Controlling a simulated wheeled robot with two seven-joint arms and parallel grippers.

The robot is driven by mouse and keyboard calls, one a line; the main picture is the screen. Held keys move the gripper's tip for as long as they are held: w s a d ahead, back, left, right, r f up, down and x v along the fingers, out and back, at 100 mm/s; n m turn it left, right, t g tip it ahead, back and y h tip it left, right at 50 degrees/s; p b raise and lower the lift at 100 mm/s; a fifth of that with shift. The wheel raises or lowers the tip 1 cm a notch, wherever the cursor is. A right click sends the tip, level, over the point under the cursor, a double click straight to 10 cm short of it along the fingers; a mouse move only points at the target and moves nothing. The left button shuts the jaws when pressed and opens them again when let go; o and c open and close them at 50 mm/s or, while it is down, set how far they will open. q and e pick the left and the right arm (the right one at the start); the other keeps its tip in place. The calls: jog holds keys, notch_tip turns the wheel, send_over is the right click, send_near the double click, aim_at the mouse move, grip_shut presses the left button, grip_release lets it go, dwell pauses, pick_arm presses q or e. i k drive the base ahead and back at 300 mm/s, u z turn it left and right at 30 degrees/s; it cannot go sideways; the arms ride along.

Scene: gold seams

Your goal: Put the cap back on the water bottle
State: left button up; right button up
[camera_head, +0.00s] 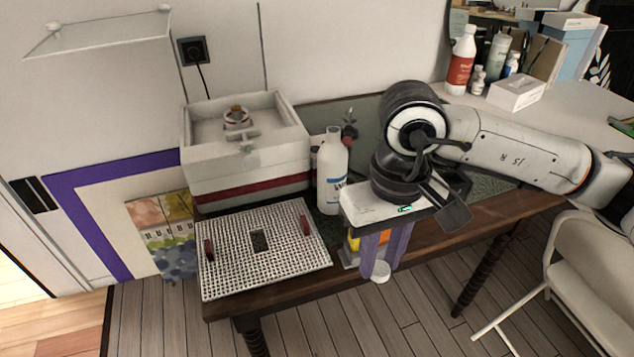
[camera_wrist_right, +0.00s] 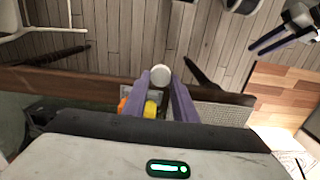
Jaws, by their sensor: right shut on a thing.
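A white bottle (camera_head: 331,175) stands upright on the table, beside the white box unit; its neck is at the top, with no separate cap discernible on it. My right gripper (camera_head: 381,270) points down at the table's front edge, right of and nearer than the bottle. Its purple fingers are shut on a small white round cap (camera_head: 379,272), held at the fingertips. The cap also shows between the fingertips in the right wrist view (camera_wrist_right: 160,76). My left gripper (camera_wrist_right: 284,40) seems to show only at the wrist view's upper right; its opening is unclear.
A perforated white tray (camera_head: 225,282) lies left of the bottle, before the white box unit (camera_head: 245,170). Yellow and orange items (camera_wrist_right: 150,109) lie close behind the right fingers. Bottles and boxes stand on the right-hand desk (camera_head: 580,115). A chair (camera_head: 590,260) is at right.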

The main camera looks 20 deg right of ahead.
aim_at(332, 157)
jog(key=u, duration=1.4)
jog(key=k, duration=1.2)
jog(key=z, duration=1.25)
jog(key=i, duration=0.45)
jog(key=z, duration=0.1)
